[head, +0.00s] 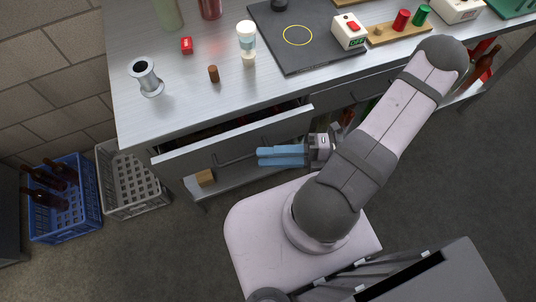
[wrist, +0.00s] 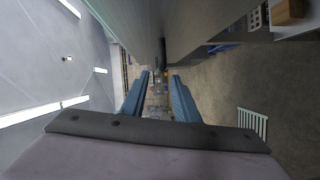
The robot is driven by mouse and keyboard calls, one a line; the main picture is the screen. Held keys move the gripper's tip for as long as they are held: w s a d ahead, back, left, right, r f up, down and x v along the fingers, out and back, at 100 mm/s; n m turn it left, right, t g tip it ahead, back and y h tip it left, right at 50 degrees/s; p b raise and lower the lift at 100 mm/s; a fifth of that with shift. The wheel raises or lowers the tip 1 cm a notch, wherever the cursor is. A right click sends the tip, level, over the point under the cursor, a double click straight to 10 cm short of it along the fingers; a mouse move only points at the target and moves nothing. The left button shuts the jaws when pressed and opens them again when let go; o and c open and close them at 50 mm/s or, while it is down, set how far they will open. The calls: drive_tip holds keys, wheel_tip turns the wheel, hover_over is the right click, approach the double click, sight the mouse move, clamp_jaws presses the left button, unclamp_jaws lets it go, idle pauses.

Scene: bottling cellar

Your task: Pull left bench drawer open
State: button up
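The left bench drawer (head: 232,140) stands partly pulled out in the head view, with a dark gap behind its grey front. Its bar handle (head: 233,159) is on the front face. My gripper (head: 260,156) points left, with its blue fingers beside the right end of the handle. In the wrist view my gripper (wrist: 160,76) has its two blue fingers apart, with a gap between them. The drawer front (wrist: 190,25) fills the upper middle there. I cannot tell whether the fingers touch the handle.
A grey crate (head: 125,185) and a blue crate (head: 70,225) with bottles stand on the floor at left. Floor in front is mostly clear.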

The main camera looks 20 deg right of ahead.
sight(243, 157)
drive_tip(key=shift+r, duration=0.1)
drive_tip(key=m+p, duration=0.1)
drive_tip(key=p, duration=0.1)
drive_tip(key=m+g+p, duration=0.1)
drive_tip(key=p, duration=0.1)
drive_tip(key=r+m+h+p, duration=0.1)
drive_tip(key=p, duration=0.1)
drive_tip(key=shift+w+d+m+g, duration=0.1)
drive_tip(key=shift+w+m+g, duration=0.15)
drive_tip(key=shift+m+g, duration=0.05)
drive_tip(key=shift+p+x, duration=0.5)
drive_tip(key=shift+x, duration=3.1)
drive_tip(key=shift+f, duration=0.1)
clamp_jaws()
